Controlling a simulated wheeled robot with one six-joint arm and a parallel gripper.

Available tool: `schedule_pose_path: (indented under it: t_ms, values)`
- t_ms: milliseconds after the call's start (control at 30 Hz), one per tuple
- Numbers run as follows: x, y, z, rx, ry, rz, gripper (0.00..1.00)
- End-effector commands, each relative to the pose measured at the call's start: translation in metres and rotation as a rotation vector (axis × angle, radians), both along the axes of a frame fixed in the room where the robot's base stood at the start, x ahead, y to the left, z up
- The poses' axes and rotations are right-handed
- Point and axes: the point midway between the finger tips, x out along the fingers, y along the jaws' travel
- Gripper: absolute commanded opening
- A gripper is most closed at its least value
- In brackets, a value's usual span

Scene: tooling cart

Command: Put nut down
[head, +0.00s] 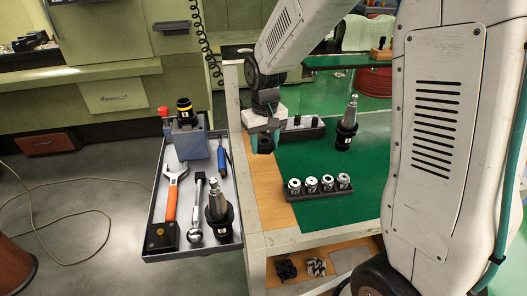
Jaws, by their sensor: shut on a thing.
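The nut appears held above the surface; the exact gap is hard to tell. A dark rack (320,193) holds a row of several silver, round pieces (328,183) to the right of and nearer than the gripper.
A tool holder (347,125) stands upright on the green mat (375,150). A dark block (303,131) lies behind the gripper. The left side tray (155,215) holds a blue-grey fixture (187,143), a wrench (171,195), a ratchet (196,207) and another tool holder (218,208).

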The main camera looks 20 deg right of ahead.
Motion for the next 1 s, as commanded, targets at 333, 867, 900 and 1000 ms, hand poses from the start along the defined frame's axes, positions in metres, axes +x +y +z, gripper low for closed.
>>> schedule_pose_path:
  t_ms: [333, 867, 900, 1000]
  values:
    - [0.000, 0.003, -0.033, 0.000, 0.000, 0.004, 0.10]
    - [0.000, 0.003, -0.044, 0.000, 0.001, 0.004, 0.10]
    - [0.000, 0.003, -0.045, 0.000, 0.001, 0.004, 0.10]
    - [-0.001, 0.003, -0.045, 0.000, 0.002, 0.004, 0.52]
